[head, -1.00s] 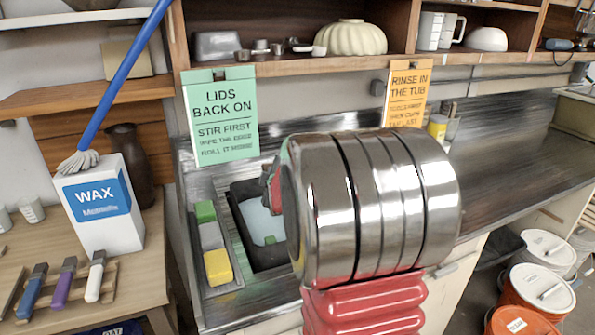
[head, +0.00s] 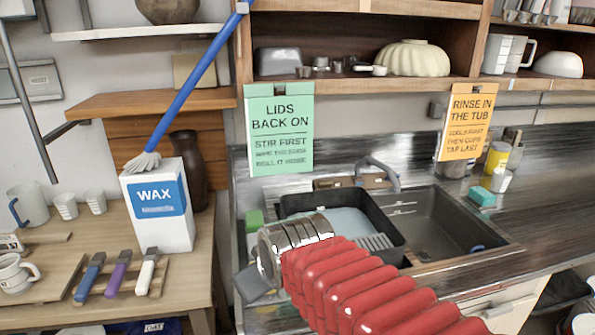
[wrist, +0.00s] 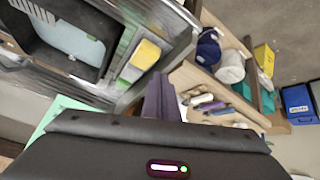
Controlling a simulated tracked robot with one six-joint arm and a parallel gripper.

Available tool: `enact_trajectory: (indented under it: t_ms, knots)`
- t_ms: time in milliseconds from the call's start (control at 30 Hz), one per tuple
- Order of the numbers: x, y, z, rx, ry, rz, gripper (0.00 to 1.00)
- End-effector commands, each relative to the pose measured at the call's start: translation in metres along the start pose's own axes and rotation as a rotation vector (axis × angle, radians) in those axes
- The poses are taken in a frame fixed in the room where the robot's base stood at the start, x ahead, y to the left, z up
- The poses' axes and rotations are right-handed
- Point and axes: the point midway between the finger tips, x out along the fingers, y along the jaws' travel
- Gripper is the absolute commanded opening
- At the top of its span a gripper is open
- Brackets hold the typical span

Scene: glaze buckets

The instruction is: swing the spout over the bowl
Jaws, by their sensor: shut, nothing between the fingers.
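In the head view the curved grey spout (head: 388,172) stands at the back of the sink, its end near the back left corner of the dark sink bowl (head: 440,232). Whether the end hangs over the bowl or the black tub's edge is hard to tell. The black tub (head: 398,240) with pale liquid sits left of the bowl. My gripper (head: 258,285) is at the counter's left front, apart from the spout, partly hidden by my arm. In the wrist view my gripper's fingers (wrist: 160,98) are together with nothing held, beside a yellow sponge (wrist: 146,53).
A white WAX box (head: 158,205) with a blue-handled brush stands on the wooden bench at left. A green sign (head: 279,130) and an orange sign (head: 467,122) hang from the shelf. A yellow container (head: 496,158) stands behind the sink. The steel counter at right is mostly clear.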

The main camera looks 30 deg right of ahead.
Motion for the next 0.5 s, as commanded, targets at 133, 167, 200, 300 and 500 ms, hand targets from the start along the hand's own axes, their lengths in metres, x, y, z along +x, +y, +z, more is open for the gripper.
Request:
enact_trajectory:
  t_ms: [133, 167, 200, 300, 500]
  knots:
    - [-0.024, -0.031, 0.037, 0.077, -0.068, -0.051, 0.0]
    - [-0.028, -0.036, 0.044, 0.092, -0.083, -0.058, 0.0]
    - [-0.033, -0.041, 0.053, 0.109, -0.101, -0.067, 0.0]
    - [-0.041, -0.051, 0.069, 0.142, -0.135, -0.08, 0.0]
    - [-0.045, -0.057, 0.079, 0.164, -0.159, -0.087, 0.0]
